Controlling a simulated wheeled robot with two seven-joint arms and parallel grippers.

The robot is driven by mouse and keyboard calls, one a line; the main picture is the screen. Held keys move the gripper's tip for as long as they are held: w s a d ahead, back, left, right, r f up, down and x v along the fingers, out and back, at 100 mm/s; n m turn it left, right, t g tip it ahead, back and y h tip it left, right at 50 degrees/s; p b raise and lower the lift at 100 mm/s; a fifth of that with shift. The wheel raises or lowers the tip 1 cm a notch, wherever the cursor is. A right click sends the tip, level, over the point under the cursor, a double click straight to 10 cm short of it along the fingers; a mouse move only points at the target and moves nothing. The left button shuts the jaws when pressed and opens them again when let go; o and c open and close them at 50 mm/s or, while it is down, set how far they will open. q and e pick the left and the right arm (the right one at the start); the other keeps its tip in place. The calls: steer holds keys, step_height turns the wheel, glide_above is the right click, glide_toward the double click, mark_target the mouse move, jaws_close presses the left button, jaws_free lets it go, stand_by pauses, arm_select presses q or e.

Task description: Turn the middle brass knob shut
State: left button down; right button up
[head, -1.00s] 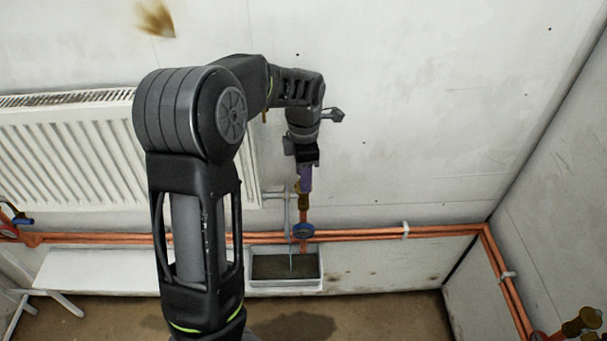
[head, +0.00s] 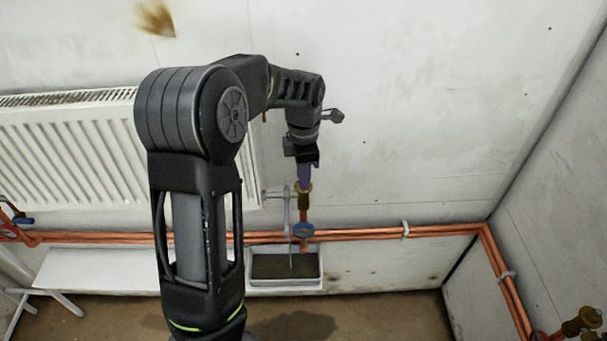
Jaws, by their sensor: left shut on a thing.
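The middle brass knob (head: 304,188) sits on a short copper branch above the pipes, right of the radiator. My left gripper (head: 304,177) comes down on it from above. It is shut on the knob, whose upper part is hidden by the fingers. My right gripper is not in view.
A white radiator (head: 70,150) is on the wall at left, partly behind my arm. Copper pipes (head: 360,235) run along the wall. A tray of dark water (head: 318,285) stands below the knob. Other brass valves (head: 590,318) are at lower right.

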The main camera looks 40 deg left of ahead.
arm_select(q)
steer(key=shift+m, duration=0.3)
